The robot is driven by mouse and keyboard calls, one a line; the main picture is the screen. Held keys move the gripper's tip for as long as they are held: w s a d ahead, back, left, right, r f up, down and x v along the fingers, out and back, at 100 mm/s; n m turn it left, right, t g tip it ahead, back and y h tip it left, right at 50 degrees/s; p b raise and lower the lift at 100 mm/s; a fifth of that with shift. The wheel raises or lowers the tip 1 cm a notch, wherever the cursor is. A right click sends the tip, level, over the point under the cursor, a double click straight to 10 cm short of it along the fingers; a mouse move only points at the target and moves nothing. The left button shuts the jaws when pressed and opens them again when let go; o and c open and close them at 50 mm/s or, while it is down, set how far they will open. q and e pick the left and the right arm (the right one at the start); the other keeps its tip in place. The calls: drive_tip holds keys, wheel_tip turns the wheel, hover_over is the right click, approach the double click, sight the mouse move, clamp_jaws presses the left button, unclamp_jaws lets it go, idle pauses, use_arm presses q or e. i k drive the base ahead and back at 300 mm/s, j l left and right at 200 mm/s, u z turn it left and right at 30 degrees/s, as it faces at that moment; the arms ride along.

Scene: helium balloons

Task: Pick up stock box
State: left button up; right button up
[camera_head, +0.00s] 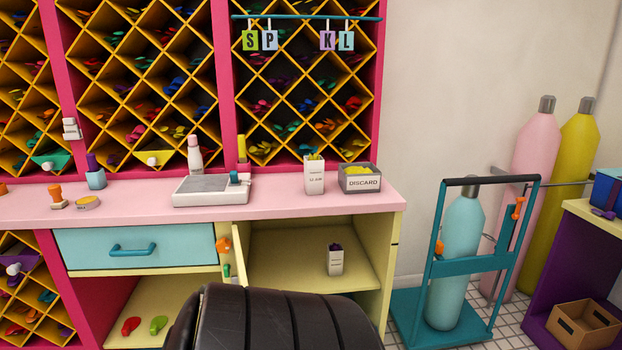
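A small white box (335,261) with dark purple pieces at its top stands upright on the shelf of the open yellow cabinet under the counter. A similar white box (314,177) with yellow pieces and small lettering stands on the pink counter. Its lettering is too small to read surely, and I cannot tell which of the two is the stock box. A grey box marked DISCARD (361,182) with yellow contents stands to the right of the counter box. Neither gripper shows. A dark ribbed shape fills the bottom middle and hides part of the cabinet front.
A pink counter (120,204) has a blue drawer (135,247) beneath it. The cabinet door (239,255) stands open. A teal trolley (457,266) with a light blue cylinder (459,250) stands right, before pink and yellow cylinders. A cardboard box (583,324) sits lower right.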

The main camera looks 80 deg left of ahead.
sight(314, 165)
drive_tip(key=i+j+u, duration=0.1)
drive_tip(key=i+u, duration=0.5)
drive_tip(key=u, duration=0.2)
drive_tip(key=i+u, duration=0.4)
drive_tip(key=i+l+u, duration=0.1)
drive_tip(key=u, duration=0.35)
drive_tip(key=i+l, duration=0.05)
